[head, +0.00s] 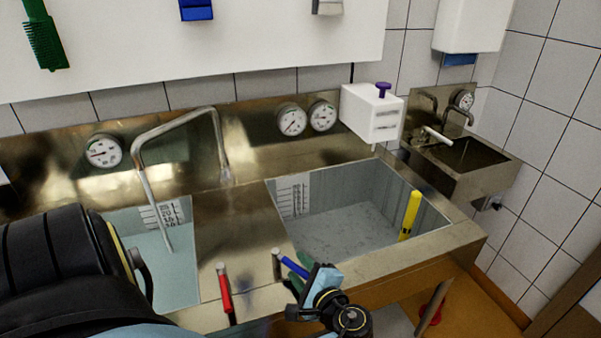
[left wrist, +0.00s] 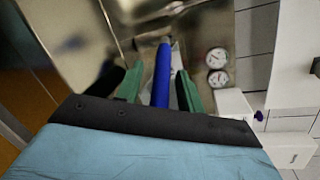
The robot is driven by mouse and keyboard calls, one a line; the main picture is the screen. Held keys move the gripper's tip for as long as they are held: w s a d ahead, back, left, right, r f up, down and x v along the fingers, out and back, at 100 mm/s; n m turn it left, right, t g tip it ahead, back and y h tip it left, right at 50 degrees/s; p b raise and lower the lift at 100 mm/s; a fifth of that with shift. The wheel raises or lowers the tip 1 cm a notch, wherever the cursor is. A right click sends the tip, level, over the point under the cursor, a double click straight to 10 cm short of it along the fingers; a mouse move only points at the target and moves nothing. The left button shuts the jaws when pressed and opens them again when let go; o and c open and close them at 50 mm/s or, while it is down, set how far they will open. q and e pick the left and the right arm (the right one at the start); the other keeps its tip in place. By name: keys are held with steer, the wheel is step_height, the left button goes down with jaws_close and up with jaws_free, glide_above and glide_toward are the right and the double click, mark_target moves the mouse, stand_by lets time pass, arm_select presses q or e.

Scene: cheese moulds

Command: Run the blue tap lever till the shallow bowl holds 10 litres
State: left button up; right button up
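The blue tap lever (head: 294,267) stands at the front rim of the sink, tilted forward. My left gripper (head: 300,268) has its green fingers on either side of the lever. In the left wrist view the blue lever (left wrist: 162,78) lies between the fingers (left wrist: 160,85), with a visible gap at least on its left side. The left bowl (head: 180,275) has a pale level scale on its back wall, and the spout (head: 168,235) hangs into it. The right bowl (head: 345,215) also has a scale. I cannot tell the water levels or whether water runs. My right gripper is out of view.
A red lever (head: 225,290) stands left of the blue one. A yellow tube (head: 410,213) stands in the right bowl's corner. Round gauges (head: 291,120) sit on the backsplash. A white box with purple knob (head: 372,112) and small basin (head: 462,160) are at right.

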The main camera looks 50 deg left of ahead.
arm_select(q)
steer(key=v, duration=0.7)
steer(key=shift+d, duration=0.25)
steer(key=shift+s, duration=0.1)
